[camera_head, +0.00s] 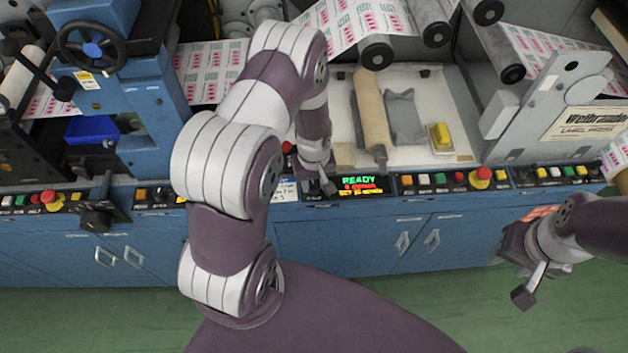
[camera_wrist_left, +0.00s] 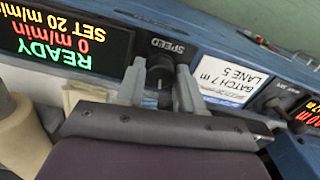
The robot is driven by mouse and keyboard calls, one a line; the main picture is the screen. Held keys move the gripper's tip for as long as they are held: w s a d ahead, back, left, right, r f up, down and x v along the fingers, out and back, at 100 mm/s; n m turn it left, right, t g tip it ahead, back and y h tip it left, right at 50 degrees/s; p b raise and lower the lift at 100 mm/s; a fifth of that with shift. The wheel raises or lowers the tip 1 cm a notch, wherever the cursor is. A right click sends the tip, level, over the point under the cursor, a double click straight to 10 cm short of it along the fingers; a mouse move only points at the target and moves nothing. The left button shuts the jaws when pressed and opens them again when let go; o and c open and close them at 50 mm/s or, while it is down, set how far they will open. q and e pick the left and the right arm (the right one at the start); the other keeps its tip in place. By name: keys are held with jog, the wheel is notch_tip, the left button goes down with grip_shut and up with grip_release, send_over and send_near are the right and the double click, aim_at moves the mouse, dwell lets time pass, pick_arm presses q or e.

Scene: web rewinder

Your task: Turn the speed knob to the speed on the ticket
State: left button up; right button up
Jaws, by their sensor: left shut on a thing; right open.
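The black speed knob (camera_wrist_left: 160,66) sits under the printed word SPEED on the blue console in the left wrist view. My left gripper (camera_wrist_left: 160,84) is shut on it, one finger on each side; in the head view this gripper (camera_head: 318,183) hides the knob. My right gripper (camera_head: 520,265) is open and empty, away from the console.
Rows of coloured buttons and red stop knobs (camera_head: 480,178) line the console edge. A cardboard-coloured roll (camera_head: 371,115), grey cloth (camera_head: 404,115) and yellow block (camera_head: 440,136) lie on the white shelf behind. A second dark knob (camera_wrist_left: 278,106) is beyond the ticket. Green floor is clear in front.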

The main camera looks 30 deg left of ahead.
aim_at(313, 185)
pick_arm(q)
jog(key=o, duration=0.8)
jog(key=shift+c, duration=0.2)
jog(key=shift+r, duration=0.1)
notch_tip(313, 185, up, 13)
jog(key=b, duration=0.1)
jog(key=shift+f, duration=0.2)
jog(key=s+d+r+m+t, duration=0.1)
jog(key=s+d+r+m, duration=0.4)
jog(key=s+r+m, duration=0.2)
jog(key=shift+s+d+m, duration=0.15)
jog(key=shift+s+m, duration=0.35)
jog(key=shift+s, duration=0.4)
